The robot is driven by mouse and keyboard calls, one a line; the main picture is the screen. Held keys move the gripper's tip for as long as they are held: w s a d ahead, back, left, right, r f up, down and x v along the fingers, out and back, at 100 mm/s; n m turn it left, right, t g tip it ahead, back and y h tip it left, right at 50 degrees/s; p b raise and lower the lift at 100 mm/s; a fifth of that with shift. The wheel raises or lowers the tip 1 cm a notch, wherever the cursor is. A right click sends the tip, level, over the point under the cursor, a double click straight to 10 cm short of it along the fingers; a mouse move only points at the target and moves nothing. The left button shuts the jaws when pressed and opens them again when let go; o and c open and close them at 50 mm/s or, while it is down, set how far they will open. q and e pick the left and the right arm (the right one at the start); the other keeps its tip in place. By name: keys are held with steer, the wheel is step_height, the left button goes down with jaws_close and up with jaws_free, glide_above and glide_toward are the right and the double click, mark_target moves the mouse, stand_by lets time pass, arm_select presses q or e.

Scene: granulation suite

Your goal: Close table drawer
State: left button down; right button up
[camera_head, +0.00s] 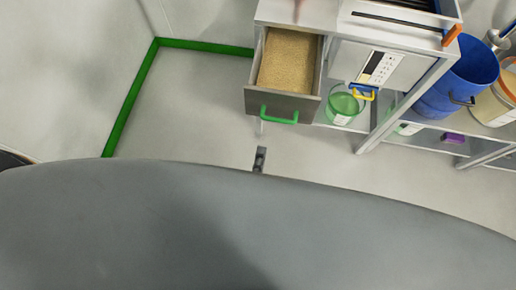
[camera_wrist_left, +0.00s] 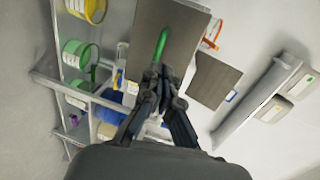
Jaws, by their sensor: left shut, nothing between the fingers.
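The table drawer (camera_head: 283,103) is pulled out of the table (camera_head: 290,12), with a tan grainy surface inside it. Its grey front carries a green handle (camera_head: 279,115). My left gripper (camera_head: 260,155) is shut and empty, apart from the drawer front and a little left of the handle in the head view. Most of the left arm is hidden behind my grey body. In the left wrist view, the shut fingertips (camera_wrist_left: 160,72) point toward the drawer front (camera_wrist_left: 185,30) and its green handle (camera_wrist_left: 161,45). My right gripper is not in view.
A panel with a blue-and-yellow handle (camera_head: 362,92) is right of the drawer. A green round container (camera_head: 342,106) sits on the shelf below. A blue bucket (camera_head: 458,80) stands at the right. The floor (camera_head: 190,110) left of the drawer is clear.

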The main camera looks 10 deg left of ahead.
arm_select(q)
steer(key=w+f, duration=0.1)
steer(key=w, duration=0.7)
steer(key=shift+w+f, duration=0.3)
steer(key=shift+f, duration=0.1)
steer(key=shift+w, duration=0.1)
